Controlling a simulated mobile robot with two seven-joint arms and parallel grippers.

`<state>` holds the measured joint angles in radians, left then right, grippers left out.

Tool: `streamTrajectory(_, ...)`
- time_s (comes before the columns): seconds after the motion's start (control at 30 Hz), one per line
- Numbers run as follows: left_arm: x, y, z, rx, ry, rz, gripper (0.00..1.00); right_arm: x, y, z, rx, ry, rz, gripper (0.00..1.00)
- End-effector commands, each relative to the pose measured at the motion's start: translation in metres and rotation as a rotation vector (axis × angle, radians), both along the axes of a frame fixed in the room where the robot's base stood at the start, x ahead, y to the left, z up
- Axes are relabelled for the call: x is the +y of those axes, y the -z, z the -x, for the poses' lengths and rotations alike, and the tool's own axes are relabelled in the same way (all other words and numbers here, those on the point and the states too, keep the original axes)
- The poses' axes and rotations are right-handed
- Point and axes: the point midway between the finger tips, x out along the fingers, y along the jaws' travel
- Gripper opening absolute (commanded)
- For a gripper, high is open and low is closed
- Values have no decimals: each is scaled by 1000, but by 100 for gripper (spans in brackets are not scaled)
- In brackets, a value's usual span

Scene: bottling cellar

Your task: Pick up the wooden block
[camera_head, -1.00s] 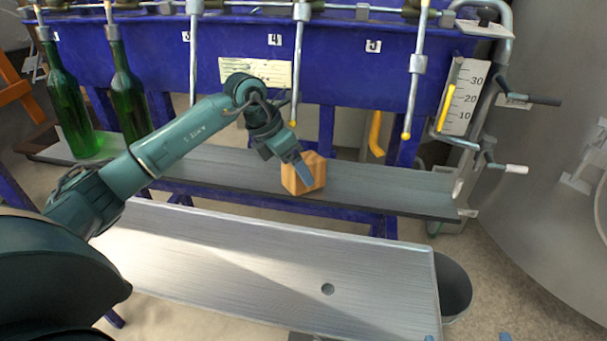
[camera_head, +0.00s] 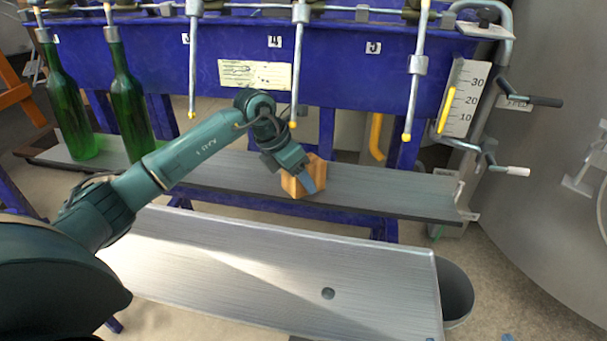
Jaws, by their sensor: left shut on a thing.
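The wooden block (camera_head: 291,185) is a light brown block with cut corners. It is on the long grey shelf (camera_head: 385,187) below the filler spouts, right of the middle of that shelf. I cannot tell whether it touches the shelf or is just above it. My left gripper (camera_head: 307,180) reaches down to it from the upper left and is shut on it. One bluish finger lies across the block's near face; the other finger is hidden behind the block. My right gripper is not in view.
Two green bottles (camera_head: 68,110) (camera_head: 129,105) stand at the shelf's left under spouts. Metal spouts with yellow tips (camera_head: 407,137) hang over the shelf from the blue filler tank (camera_head: 340,75). A metal tray (camera_head: 250,265) lies in front, lower. Crank handles (camera_head: 515,171) stick out at right.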

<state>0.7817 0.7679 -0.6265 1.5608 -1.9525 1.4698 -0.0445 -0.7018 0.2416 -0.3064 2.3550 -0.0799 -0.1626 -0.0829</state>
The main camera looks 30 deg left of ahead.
Motion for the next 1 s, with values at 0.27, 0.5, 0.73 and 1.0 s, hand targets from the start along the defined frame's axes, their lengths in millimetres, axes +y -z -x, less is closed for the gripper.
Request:
streamTrajectory(0.27, 0, -1, 0, -2, 0, 1, 26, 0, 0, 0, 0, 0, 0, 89)
streamTrajectory(0.5, 3, -6, 3, -3, -1, -1, 26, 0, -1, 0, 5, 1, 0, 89)
streamTrajectory(0.73, 16, -25, 28, -2, -2, -3, 26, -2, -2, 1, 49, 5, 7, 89)
streamTrajectory(1.0, 42, -55, 81, 0, -2, -6, 26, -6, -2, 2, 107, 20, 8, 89)
